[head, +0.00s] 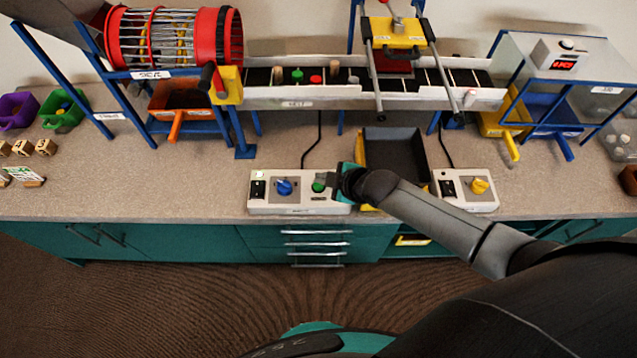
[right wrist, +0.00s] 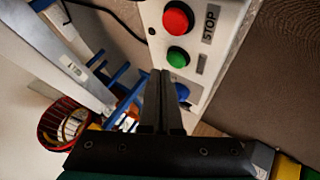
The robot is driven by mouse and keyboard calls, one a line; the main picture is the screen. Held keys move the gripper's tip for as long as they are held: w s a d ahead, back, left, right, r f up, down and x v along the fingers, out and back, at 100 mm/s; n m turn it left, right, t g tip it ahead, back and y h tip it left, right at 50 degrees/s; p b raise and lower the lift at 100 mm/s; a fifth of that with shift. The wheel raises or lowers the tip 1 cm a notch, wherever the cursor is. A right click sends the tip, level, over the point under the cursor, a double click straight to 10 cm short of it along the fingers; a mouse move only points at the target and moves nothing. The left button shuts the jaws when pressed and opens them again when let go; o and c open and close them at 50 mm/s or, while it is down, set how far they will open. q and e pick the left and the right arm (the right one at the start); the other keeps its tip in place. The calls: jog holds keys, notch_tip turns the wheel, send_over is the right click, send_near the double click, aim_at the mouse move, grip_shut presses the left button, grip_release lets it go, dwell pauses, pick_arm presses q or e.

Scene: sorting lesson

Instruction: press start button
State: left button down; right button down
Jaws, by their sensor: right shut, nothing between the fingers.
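The white control box (head: 300,206) stands near the front edge of the counter. It carries a blue knob (head: 284,187) and a green button (head: 318,187). My right gripper (head: 335,182) is over the box's right end, just right of the green button, and hides that end. In the right wrist view the green button (right wrist: 178,57) lies just beyond my shut, empty fingertips (right wrist: 163,75); I cannot tell whether they touch it. A red button (right wrist: 177,17) labelled STOP sits beside the green one. The label beside the green button is not readable. My left gripper is not in view.
A second control box (head: 465,203) with a yellow knob stands to the right. A dark tray (head: 396,160) lies between the boxes. Behind run a conveyor belt (head: 345,78) with blocks on it and a red drum (head: 175,38). Bare counter (head: 190,185) lies to the left.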

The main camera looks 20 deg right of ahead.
jog(key=shift+f, duration=0.15)
jog(key=shift+f, duration=0.3)
